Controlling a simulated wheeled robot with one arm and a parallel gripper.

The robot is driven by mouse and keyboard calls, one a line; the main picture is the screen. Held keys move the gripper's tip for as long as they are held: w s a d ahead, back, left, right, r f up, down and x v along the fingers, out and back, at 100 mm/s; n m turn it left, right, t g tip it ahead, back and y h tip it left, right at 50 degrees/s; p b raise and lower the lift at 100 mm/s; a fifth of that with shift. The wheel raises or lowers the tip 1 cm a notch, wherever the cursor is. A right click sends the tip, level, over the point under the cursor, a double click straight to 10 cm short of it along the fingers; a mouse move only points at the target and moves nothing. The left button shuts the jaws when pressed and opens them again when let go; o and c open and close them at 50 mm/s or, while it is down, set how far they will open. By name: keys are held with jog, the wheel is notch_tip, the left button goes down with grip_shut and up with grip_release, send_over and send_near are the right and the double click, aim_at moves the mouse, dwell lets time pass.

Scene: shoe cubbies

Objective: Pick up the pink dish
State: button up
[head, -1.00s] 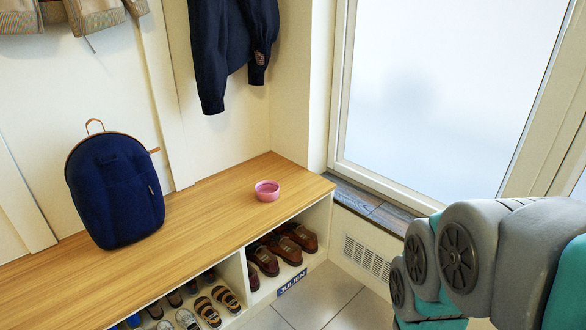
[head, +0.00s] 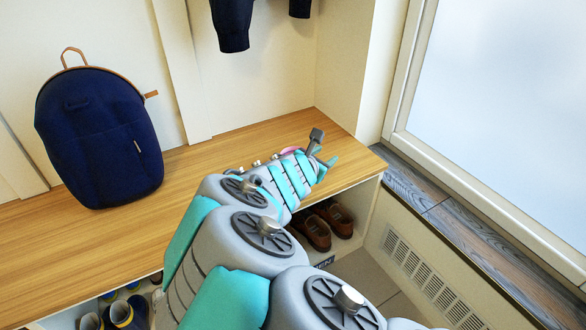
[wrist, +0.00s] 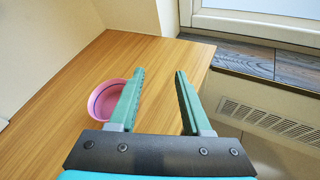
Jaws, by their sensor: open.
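The pink dish (wrist: 103,100) is a small round bowl on the wooden bench top (wrist: 60,84). In the wrist view it lies left of my gripper (wrist: 160,75), with its right edge partly hidden behind the left finger. My gripper is open, and the space between its fingers shows only bench top. In the head view my arm covers most of the dish, and only a pink sliver (head: 290,149) shows beside my gripper (head: 325,157) near the bench's right end.
A dark blue backpack (head: 100,138) stands on the bench at the left. Brown shoes (head: 318,228) sit in the cubby below. A wall is behind the bench, and a window ledge (head: 430,195) and vent (head: 425,275) are at the right. The middle of the bench is clear.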

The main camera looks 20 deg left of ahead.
jog(key=a+f+n, duration=0.1)
jog(key=s+a+f+n+y, duration=0.1)
jog(key=a, duration=0.1)
jog(key=s+a+f+n, duration=0.1)
jog(key=a, duration=0.1)
jog(key=shift+a+f, duration=0.15)
jog(key=shift+f, duration=0.05)
jog(key=shift+a+f+y, duration=0.25)
jog(key=shift+a+y, duration=0.05)
jog(key=shift+b+x, duration=0.3)
jog(key=shift+x, duration=0.75)
jog(key=shift+f+b+x, duration=0.25)
jog(key=shift+b+x, duration=0.1)
jog(key=shift+x, duration=2.3)
jog(key=shift+s, duration=0.1)
grip_shut()
